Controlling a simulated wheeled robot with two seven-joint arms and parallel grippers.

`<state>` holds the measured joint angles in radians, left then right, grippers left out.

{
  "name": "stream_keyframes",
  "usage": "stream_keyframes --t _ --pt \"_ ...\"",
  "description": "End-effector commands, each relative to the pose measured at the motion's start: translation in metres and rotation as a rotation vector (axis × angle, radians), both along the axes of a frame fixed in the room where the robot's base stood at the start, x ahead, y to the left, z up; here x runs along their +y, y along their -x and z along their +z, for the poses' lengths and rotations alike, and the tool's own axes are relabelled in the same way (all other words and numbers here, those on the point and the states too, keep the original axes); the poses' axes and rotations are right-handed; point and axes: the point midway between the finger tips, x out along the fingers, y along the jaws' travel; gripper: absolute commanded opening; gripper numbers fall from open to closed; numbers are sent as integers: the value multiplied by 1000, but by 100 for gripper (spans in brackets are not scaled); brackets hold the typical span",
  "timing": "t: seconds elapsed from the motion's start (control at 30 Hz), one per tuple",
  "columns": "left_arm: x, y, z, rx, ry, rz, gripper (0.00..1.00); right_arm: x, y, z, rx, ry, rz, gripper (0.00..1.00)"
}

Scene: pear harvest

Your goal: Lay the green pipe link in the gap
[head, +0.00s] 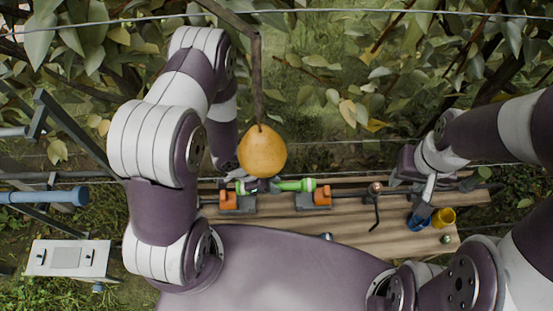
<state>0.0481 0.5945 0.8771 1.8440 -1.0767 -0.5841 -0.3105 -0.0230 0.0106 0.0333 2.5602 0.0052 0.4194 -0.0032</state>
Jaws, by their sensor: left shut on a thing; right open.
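The green pipe link (296,185) lies roughly level above the wooden board, a shorter green part showing left of my gripper. My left gripper (263,185) is shut on it near its middle, partly hidden behind the hanging pear. Two orange clamps on dark bases, the left one (229,200) and the right one (321,196), stand just in front of the link. The gap lies between them. I cannot tell whether the link touches the clamps or the dark pipe (347,190) at the right. My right gripper (424,193) is open above the board's right part, behind the blue cup.
A yellow pear (262,152) hangs from a branch right over the link. A blue cup (418,223), a yellow cup (443,217) and a dark crank-like rod (375,205) are on the board (350,232). A white box (67,258) stands at lower left. Leaves fill the back.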

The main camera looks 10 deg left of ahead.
Motion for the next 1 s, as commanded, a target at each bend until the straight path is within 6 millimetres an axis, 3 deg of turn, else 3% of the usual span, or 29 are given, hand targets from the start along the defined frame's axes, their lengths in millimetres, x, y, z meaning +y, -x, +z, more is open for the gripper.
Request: stream_keyframes --t 0.47,0.63,1.0 --pt "0 -1 -54 -1 0 3 0 0 0 -55 0 0 0 43" --pt "0 -1 -65 -1 0 2 0 0 0 -61 0 0 0 43" --pt "0 -1 -65 -1 0 3 0 0 0 -60 0 0 0 43"
